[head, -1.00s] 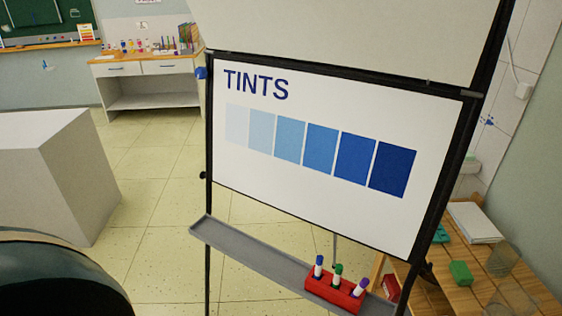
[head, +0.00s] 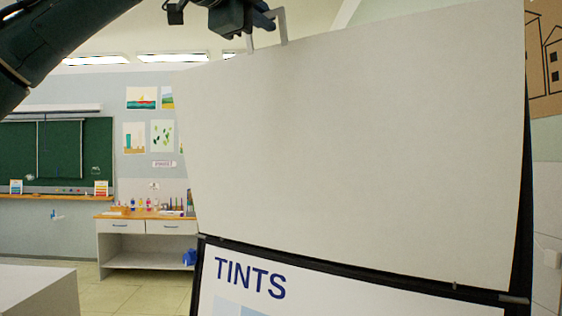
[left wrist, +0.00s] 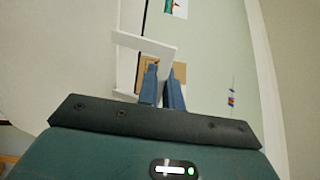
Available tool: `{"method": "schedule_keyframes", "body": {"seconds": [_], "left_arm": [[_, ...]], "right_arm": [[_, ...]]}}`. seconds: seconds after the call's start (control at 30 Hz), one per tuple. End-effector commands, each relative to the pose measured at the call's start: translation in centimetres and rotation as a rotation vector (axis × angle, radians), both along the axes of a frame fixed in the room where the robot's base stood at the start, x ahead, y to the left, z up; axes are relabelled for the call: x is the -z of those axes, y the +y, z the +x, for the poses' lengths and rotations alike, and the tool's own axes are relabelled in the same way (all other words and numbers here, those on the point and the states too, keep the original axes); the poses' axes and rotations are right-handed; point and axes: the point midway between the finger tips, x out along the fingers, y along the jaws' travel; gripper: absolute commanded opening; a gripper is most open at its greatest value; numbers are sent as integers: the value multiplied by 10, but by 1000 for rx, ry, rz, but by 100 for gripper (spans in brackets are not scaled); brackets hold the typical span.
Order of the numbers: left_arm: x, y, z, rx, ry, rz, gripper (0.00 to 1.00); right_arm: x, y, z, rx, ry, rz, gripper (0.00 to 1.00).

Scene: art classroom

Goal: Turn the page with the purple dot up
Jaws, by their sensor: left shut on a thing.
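A large blank off-white page (head: 350,140) stands raised above the flip chart's top bar in the head view. In the left wrist view, the dark fingers of my left gripper (left wrist: 163,72) are close together. No purple dot shows in the frames. My right gripper is not in view.
The dark easel frame (head: 522,200) runs up the right side. A white block (head: 40,290) stands at the lower left. Behind are a shelf desk (head: 150,227) with paint bottles and a green chalkboard (head: 60,150). The floor between them is clear.

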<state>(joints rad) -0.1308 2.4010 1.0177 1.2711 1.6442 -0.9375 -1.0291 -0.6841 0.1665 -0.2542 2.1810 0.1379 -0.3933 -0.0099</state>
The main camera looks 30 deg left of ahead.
Motion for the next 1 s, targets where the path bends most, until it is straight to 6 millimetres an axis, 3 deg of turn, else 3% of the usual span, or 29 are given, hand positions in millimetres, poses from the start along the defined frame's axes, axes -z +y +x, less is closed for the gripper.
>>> {"method": "schedule_keyframes", "body": {"seconds": [0.5, 1.0], "left_arm": [[-4, 0, -3, -6, -2, -2, 0], [-8, 1, 40, -6, 0, -2, 0]], "right_arm": [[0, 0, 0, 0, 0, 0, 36], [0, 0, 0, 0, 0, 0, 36]]}}
